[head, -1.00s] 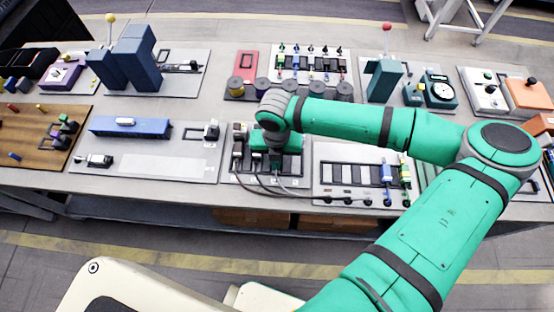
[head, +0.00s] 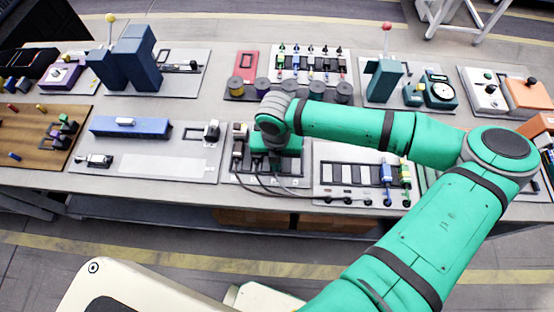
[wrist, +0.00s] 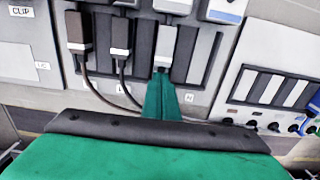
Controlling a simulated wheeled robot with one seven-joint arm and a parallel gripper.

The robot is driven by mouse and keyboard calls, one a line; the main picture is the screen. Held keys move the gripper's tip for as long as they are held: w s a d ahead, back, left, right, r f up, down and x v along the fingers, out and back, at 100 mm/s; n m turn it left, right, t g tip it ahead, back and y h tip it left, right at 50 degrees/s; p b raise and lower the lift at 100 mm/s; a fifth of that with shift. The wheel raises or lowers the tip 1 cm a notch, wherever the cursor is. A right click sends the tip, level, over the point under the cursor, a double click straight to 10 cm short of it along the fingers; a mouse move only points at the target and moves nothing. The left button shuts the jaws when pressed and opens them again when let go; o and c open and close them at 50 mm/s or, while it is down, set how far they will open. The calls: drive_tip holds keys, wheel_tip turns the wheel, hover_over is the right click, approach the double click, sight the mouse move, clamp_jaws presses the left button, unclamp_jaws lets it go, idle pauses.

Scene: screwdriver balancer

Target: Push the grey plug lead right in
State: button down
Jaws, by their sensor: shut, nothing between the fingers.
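The grey plug lead (wrist: 166,45) shows in the wrist view as a pale grey plug body over the rightmost of three dark slots in use. A grey socket block lies just above its upper end. My gripper (wrist: 161,76) is shut and empty, its green fingertips at the lower, cable end of the grey plug. They look touching or nearly so; I cannot tell which. The fingers hide the grey cable's start. How deep the plug sits cannot be told.
A brown plug (wrist: 77,32) and a black plug (wrist: 120,36) stand left of the grey one, their cables curving down beside my fingers. To the right is a slotted panel (head: 326,194) with a blue plug (head: 387,173) and a green-yellow plug (head: 405,172).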

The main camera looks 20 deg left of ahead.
wheel_tip(320, 180, up, 7)
idle(0.8)
